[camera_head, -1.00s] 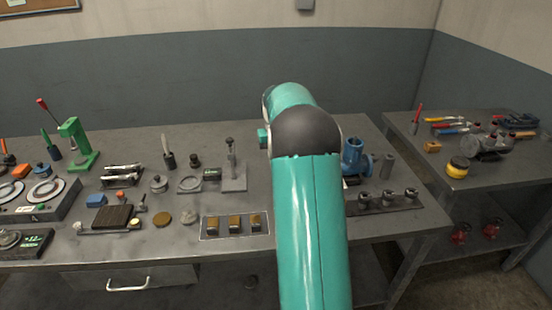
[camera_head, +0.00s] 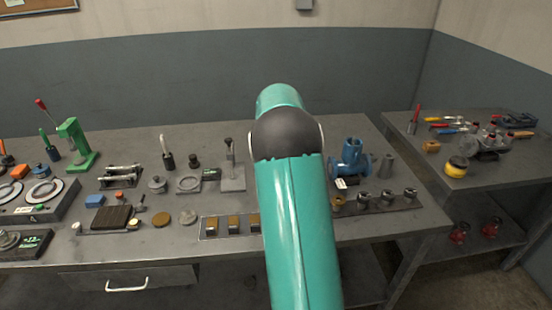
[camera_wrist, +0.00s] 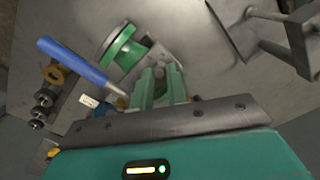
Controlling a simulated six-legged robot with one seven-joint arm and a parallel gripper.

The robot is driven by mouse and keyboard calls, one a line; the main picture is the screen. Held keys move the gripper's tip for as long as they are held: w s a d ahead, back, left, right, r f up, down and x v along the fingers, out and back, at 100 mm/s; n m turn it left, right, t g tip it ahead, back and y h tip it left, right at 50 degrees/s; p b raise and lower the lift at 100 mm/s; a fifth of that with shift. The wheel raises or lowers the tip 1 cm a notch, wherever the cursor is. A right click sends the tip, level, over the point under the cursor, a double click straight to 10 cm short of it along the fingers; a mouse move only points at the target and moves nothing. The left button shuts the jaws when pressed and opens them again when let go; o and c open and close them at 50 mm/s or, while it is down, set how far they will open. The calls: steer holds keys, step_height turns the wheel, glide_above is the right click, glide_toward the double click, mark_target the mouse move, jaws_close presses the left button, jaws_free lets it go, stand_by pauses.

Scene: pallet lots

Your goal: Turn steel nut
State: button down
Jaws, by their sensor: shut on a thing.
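A dark strip with steel nuts (camera_head: 387,197) lies near the right end of the bench, to the right of my arm. A brass-coloured ring (camera_head: 337,202) sits at its left end. The strip's nuts show at the left of the wrist view (camera_wrist: 40,110), apart from my fingers. My gripper (camera_wrist: 162,82) is hidden behind my arm in the head view. In the wrist view its green fingers are shut; a blue tapered handle (camera_wrist: 80,65) runs to them. The gripped part is hidden. A green flanged part (camera_wrist: 120,50) lies beyond the fingers.
A blue flanged fitting (camera_head: 352,160) stands behind the strip with a white tag. A grey stand (camera_head: 232,178) is left of my arm. Metal blocks (camera_head: 234,224) sit at the front edge. A side table (camera_head: 480,180) at right holds tools.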

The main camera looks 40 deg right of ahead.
stand_by(0.4)
steer(key=c, duration=1.4)
jaws_free()
steer(key=shift+s+d, duration=0.1)
steer(key=shift+r, duration=0.15)
